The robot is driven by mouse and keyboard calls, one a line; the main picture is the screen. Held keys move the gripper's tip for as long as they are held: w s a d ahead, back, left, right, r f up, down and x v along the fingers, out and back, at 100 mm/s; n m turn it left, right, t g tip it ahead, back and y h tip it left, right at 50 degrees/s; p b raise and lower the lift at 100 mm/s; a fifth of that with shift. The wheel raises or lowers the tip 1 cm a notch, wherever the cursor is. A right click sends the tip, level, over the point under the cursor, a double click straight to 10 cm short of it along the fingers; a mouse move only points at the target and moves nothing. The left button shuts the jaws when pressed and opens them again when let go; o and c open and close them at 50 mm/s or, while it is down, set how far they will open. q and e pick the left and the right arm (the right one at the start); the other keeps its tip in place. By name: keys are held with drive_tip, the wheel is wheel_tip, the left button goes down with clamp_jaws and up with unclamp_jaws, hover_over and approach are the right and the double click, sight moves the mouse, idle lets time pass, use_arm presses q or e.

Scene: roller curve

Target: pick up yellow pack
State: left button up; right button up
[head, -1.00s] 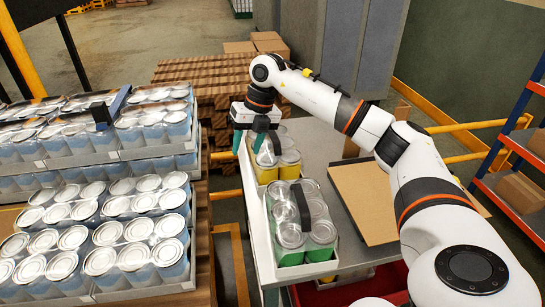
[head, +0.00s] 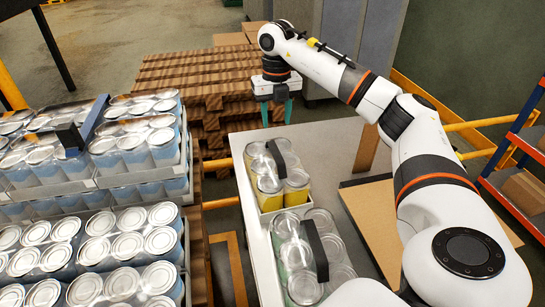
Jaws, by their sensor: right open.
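The yellow pack (head: 296,189) is a tray of several silver-lidded yellow cans with a dark handle strap (head: 277,158) across the top. It stands on the light table in the head view. My right gripper (head: 276,113) points down with its green fingers apart and empty. In the picture it is just above the far end of the yellow pack, apart from it; its exact height is hard to tell. A green-tinted pack (head: 310,255) with a similar black strap stands nearer, below the yellow one. My left gripper is not in view.
Stacked trays of blue cans (head: 120,180) fill the left side. A wooden pallet stack (head: 195,85) stands behind. A flat cardboard sheet (head: 385,225) lies right of the packs, under my right arm. A blue and orange rack (head: 520,150) stands at the right.

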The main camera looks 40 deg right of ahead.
sight(276, 151)
drive_tip(key=f, duration=0.2)
drive_tip(key=s+f, duration=0.1)
drive_tip(key=f, duration=0.1)
drive_tip(key=shift+a+p, duration=0.25)
drive_tip(key=shift+p, duration=0.05)
drive_tip(key=shift+w+f, duration=0.1)
drive_tip(key=shift+f, duration=0.6)
drive_tip(key=f, duration=0.1)
drive_tip(key=f+p, duration=0.1)
drive_tip(key=f, duration=0.2)
drive_tip(key=shift+w+f+p, duration=0.15)
drive_tip(key=shift+w+p, duration=0.1)
drive_tip(key=shift+p, duration=0.05)
drive_tip(key=shift+d+f, duration=0.1)
drive_tip(key=shift+f, duration=0.35)
clamp_jaws()
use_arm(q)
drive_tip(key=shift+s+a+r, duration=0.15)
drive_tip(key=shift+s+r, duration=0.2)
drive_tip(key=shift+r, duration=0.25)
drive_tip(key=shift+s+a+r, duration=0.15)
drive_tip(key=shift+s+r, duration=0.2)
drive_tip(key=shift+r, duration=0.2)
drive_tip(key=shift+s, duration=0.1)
use_arm(e)
drive_tip(key=shift+r, duration=0.1)
drive_tip(key=shift+w, duration=0.15)
